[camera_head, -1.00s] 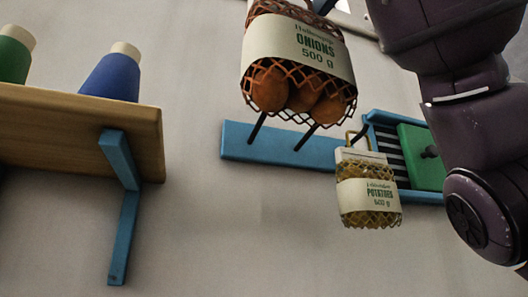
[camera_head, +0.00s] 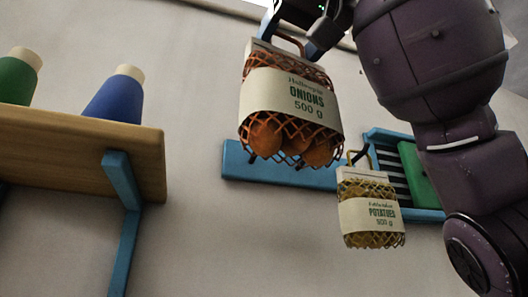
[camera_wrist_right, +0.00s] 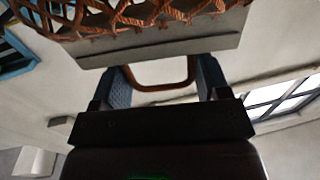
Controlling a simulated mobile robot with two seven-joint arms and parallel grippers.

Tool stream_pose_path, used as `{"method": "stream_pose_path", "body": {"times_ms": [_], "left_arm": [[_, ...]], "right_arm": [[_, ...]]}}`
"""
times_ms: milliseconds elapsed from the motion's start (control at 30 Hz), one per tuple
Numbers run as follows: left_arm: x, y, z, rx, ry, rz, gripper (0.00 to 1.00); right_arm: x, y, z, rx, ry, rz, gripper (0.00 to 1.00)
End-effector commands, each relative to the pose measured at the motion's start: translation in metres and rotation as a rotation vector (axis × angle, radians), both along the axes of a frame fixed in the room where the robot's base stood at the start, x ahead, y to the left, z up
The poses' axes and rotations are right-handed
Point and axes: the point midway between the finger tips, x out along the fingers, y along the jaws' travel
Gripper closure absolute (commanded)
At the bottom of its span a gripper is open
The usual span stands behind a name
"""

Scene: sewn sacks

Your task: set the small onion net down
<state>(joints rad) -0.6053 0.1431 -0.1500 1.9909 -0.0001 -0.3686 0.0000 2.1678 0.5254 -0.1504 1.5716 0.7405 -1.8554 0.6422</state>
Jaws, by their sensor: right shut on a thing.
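The small onion net (camera_head: 292,98) is an orange mesh bag with a cream band reading "ONIONS 500 g", a pale header and a brown handle. It hangs from my right gripper (camera_head: 293,36), which is shut on the handle. The net is upright, slightly tilted, in front of the blue wall rail. In the right wrist view, the brown handle (camera_wrist_right: 158,84) lies between the blue fingers, with the net's header and mesh at the top. My left gripper is not in view.
A blue rail (camera_head: 240,163) is on the wall behind the net; its pegs there are hidden. A potato net (camera_head: 370,215) hangs to the right, below a blue rack with a green item (camera_head: 418,176). A wooden shelf (camera_head: 80,150) at left bears blue (camera_head: 117,97) and green cones.

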Motion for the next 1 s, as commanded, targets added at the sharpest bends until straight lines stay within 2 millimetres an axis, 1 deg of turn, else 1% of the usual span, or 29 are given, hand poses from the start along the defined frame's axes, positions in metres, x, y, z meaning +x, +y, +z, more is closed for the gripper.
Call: {"method": "stream_pose_path", "body": {"times_ms": [33,167,267,367,500,667,700,867,1000], "left_arm": [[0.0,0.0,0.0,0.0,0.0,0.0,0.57],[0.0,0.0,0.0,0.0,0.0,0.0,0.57],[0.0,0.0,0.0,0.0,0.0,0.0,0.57],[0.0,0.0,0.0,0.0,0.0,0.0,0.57],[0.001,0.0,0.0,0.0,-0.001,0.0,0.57],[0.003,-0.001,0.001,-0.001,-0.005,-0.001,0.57],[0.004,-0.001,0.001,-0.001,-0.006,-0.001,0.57],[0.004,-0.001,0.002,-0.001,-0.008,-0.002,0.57],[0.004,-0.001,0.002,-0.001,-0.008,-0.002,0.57]], "right_arm": [[0.008,-0.001,-0.005,0.002,0.001,-0.003,0.94],[0.027,-0.003,-0.021,0.002,0.001,-0.011,0.94],[0.046,-0.004,-0.039,0.001,0.002,-0.02,0.94],[0.068,-0.007,-0.062,0.0,0.002,-0.033,0.94],[0.096,-0.011,-0.096,0.001,0.003,-0.051,0.94],[0.125,-0.017,-0.138,0.0,0.001,-0.072,0.94],[0.132,-0.018,-0.149,0.001,0.003,-0.078,0.94],[0.156,-0.025,-0.193,0.001,0.003,-0.101,0.94],[0.175,-0.031,-0.232,0.0,0.003,-0.12,0.94]]}}
